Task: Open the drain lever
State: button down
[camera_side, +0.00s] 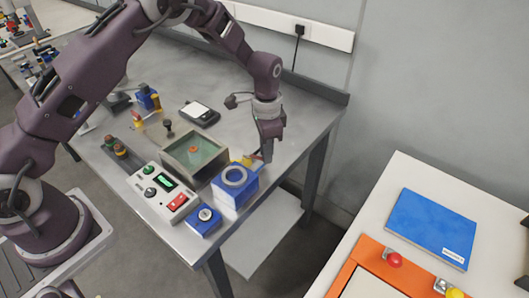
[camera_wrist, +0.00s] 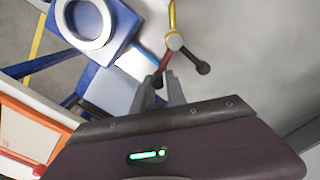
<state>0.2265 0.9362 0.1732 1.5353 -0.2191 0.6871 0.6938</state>
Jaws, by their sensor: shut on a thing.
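The drain lever (camera_wrist: 168,58) is a thin red arm running from a brass-yellow fitting (camera_wrist: 173,38). Its lower end lies at the fingertips of my gripper (camera_wrist: 161,88), which is shut on it. In the side view my gripper (camera_side: 267,155) points down at the table's right edge, just right of the blue block with a white ring (camera_side: 235,178). The lever is mostly hidden there; a yellow part of the fitting (camera_side: 247,161) shows beside the fingers. A dark arm with a black knob (camera_wrist: 203,67) also extends from the fitting.
An open tank (camera_side: 211,161) with greenish liquid and an orange piece stands left of the ring block. A white control box (camera_side: 164,192) and a small blue button box (camera_side: 205,221) stand in front. A scale (camera_side: 199,113) lies behind. A second table (camera_side: 408,172) is at right.

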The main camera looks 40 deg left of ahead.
jog(key=n, duration=0.1)
jog(key=w+n, duration=0.1)
jog(key=shift+a+f+n, duration=0.15)
jog(key=shift+a+n, duration=0.05)
jog(key=shift+n, duration=0.2)
jog(key=n, duration=0.1)
jog(key=w+a+n, duration=0.1)
jog(key=n, duration=0.1)
jog(key=shift+w+a+n, duration=0.1)
jog(key=shift+w+n, duration=0.05)
jog(key=shift+n, duration=0.15)
jog(key=n, duration=0.1)
jog(key=a+n, duration=0.1)
jog(key=shift+w+n, duration=0.3)
jog(key=shift+w, duration=0.05)
jog(key=shift+w+a+n, duration=0.15)
jog(key=shift+a+n, duration=0.25)
jog(key=shift+n, duration=0.45)
jog(key=shift+w+a+n, duration=0.1)
jog(key=shift+a+n, duration=0.3)
jog(key=shift+n, duration=0.45)
jog(key=c, duration=1.4)
grip_release()
jog(key=shift+a, duration=0.1)
jog(key=shift+w, duration=0.1)
notch_tip(320, 180, up, 7)
